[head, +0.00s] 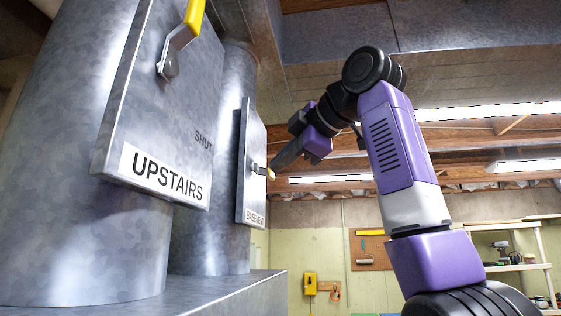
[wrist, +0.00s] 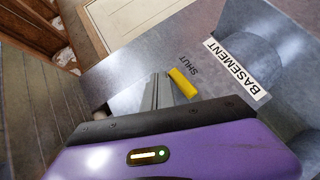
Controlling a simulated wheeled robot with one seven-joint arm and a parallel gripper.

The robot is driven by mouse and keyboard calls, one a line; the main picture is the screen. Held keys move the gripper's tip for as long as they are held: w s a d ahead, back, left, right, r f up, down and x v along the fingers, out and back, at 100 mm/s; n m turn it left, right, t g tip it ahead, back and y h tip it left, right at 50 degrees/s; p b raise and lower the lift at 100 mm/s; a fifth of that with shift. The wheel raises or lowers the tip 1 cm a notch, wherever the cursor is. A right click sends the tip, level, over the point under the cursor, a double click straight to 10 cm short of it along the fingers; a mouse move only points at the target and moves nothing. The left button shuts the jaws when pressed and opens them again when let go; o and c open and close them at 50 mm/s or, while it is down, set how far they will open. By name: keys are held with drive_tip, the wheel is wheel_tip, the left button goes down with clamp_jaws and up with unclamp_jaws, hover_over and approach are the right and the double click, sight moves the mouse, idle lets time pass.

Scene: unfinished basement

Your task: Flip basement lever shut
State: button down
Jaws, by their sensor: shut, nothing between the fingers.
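The basement lever has a yellow handle (head: 271,174) on a grey metal plate (head: 248,205) labelled BASEMENT, on the farther round duct. In the wrist view the yellow handle (wrist: 183,83) lies right beside the word SHUT on the plate. My gripper (head: 275,166) reaches in from the right, with its fingertips at the handle. In the wrist view my gripper (wrist: 158,88) is shut and empty, its fingers just left of the handle. Whether they touch it I cannot tell. The lever's pivot is hidden in the wrist view.
A nearer plate labelled UPSTAIRS (head: 165,177) carries another yellow-handled lever (head: 182,32), pointing up. Both ducts rise from a metal box (head: 225,290). Ceiling ductwork (head: 340,35) and wooden joists run overhead. Shelves (head: 525,266) stand at the far right.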

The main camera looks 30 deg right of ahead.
drive_tip(key=b+v, duration=0.2)
drive_tip(key=v, duration=0.5)
drive_tip(key=shift+s+r, duration=0.15)
drive_tip(key=shift+s, duration=0.15)
drive_tip(key=shift+d, duration=0.1)
